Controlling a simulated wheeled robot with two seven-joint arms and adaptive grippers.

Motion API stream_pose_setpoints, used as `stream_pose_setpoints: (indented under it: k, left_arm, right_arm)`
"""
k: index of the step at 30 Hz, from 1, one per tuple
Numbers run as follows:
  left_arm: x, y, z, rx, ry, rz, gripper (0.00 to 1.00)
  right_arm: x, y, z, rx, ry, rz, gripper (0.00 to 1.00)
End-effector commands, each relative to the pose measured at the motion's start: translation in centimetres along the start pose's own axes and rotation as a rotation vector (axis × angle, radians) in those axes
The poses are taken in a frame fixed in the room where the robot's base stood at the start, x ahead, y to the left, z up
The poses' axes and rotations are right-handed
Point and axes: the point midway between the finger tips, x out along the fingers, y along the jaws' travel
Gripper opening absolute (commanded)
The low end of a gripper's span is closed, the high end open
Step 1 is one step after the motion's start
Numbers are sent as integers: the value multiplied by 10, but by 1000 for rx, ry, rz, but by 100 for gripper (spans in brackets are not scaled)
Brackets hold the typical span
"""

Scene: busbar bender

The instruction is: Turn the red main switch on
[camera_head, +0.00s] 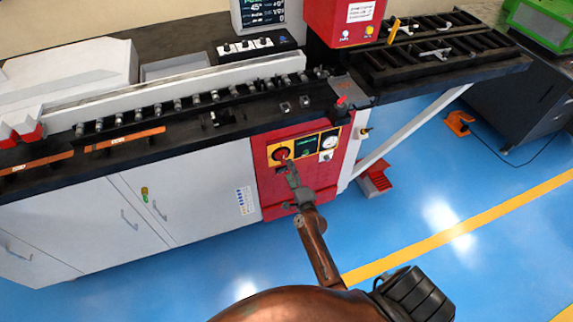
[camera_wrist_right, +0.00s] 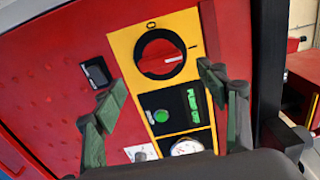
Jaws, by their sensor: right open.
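The red main switch (camera_head: 281,154) is a round knob on a yellow plate on the machine's red front panel. In the right wrist view the knob (camera_wrist_right: 160,55) has a black rim and a red handle. Its white line points right, roughly toward the "I" mark; the "O" mark is above. My right gripper (camera_head: 290,167) is at the panel just below the knob in the head view. In the wrist view its fingers (camera_wrist_right: 162,76) are spread, one on each side below the knob, with visible gaps. Depth to the knob is unclear. My left gripper is not in view.
Beside the knob are a display with a green button (camera_wrist_right: 160,115) and a gauge (camera_wrist_right: 187,147). A small black switch (camera_wrist_right: 95,72) sits left of it. A red emergency button (camera_head: 341,101) stands above the panel. The blue floor (camera_head: 430,215) in front is open.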

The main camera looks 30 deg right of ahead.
Motion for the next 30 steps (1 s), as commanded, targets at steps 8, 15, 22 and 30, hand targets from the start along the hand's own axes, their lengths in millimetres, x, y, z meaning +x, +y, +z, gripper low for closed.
stream_pose_setpoints:
  k: [8, 15, 22, 30]
  left_arm:
    - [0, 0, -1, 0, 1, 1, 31]
    - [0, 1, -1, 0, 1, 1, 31]
    - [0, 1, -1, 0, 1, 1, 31]
    - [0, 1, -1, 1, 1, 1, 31]
  right_arm:
    - [-51, 0, -1, 0, 1, 0, 67]
    - [-65, -1, 0, 1, 0, -1, 67]
    - [-65, -1, 0, 1, 0, -1, 67]
    - [-65, 0, 0, 0, 0, 0, 67]
